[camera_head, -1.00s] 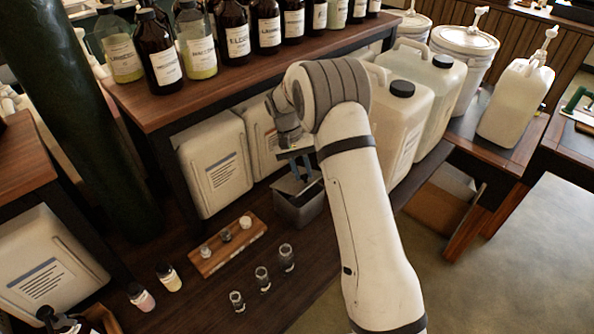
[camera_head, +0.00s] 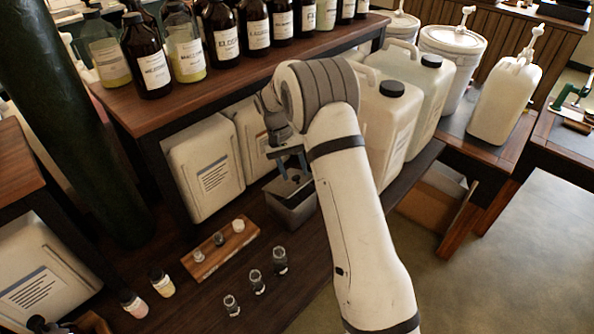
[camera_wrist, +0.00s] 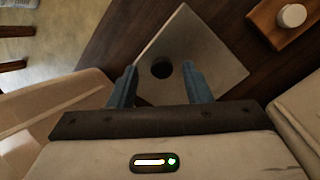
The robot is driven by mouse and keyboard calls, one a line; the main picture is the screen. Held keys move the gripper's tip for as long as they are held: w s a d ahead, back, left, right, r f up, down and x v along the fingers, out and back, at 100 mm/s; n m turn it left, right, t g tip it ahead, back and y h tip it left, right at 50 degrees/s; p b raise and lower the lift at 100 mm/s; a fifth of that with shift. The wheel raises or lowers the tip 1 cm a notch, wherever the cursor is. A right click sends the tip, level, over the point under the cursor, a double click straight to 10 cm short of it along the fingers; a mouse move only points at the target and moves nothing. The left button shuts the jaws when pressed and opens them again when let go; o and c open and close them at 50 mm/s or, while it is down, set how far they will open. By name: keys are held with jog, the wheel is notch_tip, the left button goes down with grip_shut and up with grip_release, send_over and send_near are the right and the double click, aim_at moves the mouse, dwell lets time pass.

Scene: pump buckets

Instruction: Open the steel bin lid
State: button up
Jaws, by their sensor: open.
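The steel bin (camera_head: 288,208) is a small grey box on the lower wooden shelf, below my gripper. In the wrist view its square grey lid (camera_wrist: 222,62) lies flat, with a round dark knob (camera_wrist: 161,68) near the middle. The lid looks closed. My gripper (camera_wrist: 160,80) is open, its two blue fingers on either side of the knob in that view, with nothing held. In the head view the gripper (camera_head: 291,163) is just over the bin. I cannot tell how far the fingertips are above the lid.
White canisters (camera_head: 208,168) stand behind the bin under the upper shelf (camera_head: 200,88) with its bottles. Large jugs (camera_head: 393,125) are at right. A wooden block with small weights (camera_head: 219,247) and several small glass vials (camera_head: 256,283) sit at front left.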

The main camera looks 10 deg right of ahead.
notch_tip(320, 180, up, 9)
jog(key=b, duration=0.1)
dwell(0.3)
